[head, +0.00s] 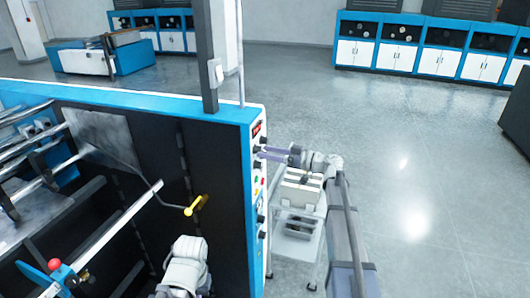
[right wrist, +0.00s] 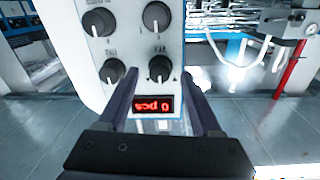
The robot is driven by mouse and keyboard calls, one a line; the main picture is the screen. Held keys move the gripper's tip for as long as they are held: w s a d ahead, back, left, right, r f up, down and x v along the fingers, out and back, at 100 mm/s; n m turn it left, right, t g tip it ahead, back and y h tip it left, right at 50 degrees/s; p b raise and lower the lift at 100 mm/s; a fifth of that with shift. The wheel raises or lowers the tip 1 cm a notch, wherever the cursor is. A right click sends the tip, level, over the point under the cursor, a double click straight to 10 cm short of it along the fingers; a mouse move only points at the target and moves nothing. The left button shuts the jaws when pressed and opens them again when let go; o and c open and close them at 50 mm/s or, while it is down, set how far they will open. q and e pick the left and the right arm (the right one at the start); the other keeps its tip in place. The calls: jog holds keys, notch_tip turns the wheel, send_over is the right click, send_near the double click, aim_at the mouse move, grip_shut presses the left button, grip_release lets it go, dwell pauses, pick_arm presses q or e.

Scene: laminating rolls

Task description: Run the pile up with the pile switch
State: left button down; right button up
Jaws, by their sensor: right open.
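The control panel (head: 257,185) is a narrow white strip on the near end of the blue and black machine. In the right wrist view the panel (right wrist: 140,20) shows upside down, with several black knobs and a red display (right wrist: 153,104). The display appears to read 0 pcs. My right gripper (head: 264,151) is at the panel's upper part. In the right wrist view its open fingers (right wrist: 160,76) reach either side of a black knob (right wrist: 160,69); contact cannot be told. The knob labels are too blurred to read, so I cannot tell which is the pile switch. My left gripper does not show.
The machine's blue top edge (head: 150,108) and a dark post (head: 208,60) stand left of my right arm. A yellow-ended handle (head: 194,206) sticks out by its black side. A small wheeled stand (head: 296,225) is below my right arm.

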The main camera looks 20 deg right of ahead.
jog(key=shift+w+a, duration=0.35)
jog(key=shift+a, duration=0.1)
grip_shut()
dwell(0.3)
